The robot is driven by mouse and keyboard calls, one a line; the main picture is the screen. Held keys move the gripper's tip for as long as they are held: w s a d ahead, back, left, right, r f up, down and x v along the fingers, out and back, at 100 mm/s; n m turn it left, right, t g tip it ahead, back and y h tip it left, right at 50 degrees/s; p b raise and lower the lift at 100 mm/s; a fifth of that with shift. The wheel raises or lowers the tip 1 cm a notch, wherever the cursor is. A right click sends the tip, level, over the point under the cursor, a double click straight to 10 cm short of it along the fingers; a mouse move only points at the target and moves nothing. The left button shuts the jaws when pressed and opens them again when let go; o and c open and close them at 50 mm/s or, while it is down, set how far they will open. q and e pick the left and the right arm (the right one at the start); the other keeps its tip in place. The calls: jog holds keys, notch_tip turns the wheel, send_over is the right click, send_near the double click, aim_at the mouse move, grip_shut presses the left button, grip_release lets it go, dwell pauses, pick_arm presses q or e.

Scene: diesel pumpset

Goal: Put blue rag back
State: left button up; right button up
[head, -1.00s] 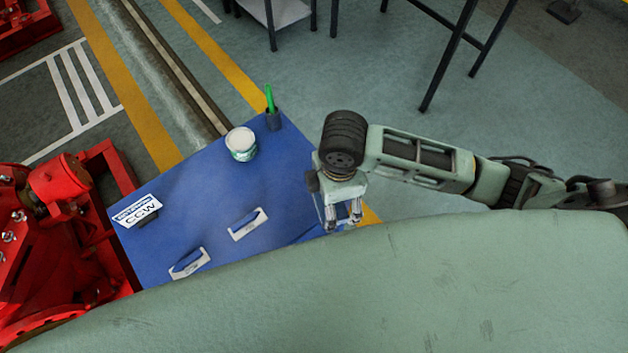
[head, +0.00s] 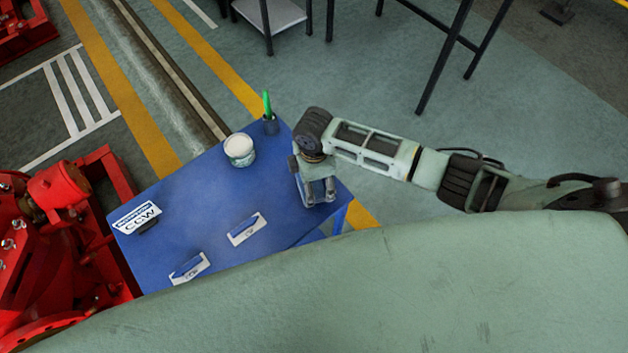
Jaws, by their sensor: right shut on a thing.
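My right gripper (head: 318,200) reaches in from the right and is over the right end of a blue-topped table (head: 190,195). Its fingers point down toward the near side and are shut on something. What they hold is blue against the blue top, so the blue rag's outline does not show clearly. I cannot tell whether it touches the table. My left gripper is out of view.
A white tin (head: 239,150) and a dark cup (head: 270,125) with a green item stand at the table's back. Red machinery (head: 60,240) borders the left. My green body covers the foreground.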

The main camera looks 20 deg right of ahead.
aim_at(314, 184)
jog(key=shift+f, duration=0.4)
jog(key=o, duration=1)
notch_tip(314, 184, up, 12)
jog(key=shift+r, duration=0.1)
dwell(0.3)
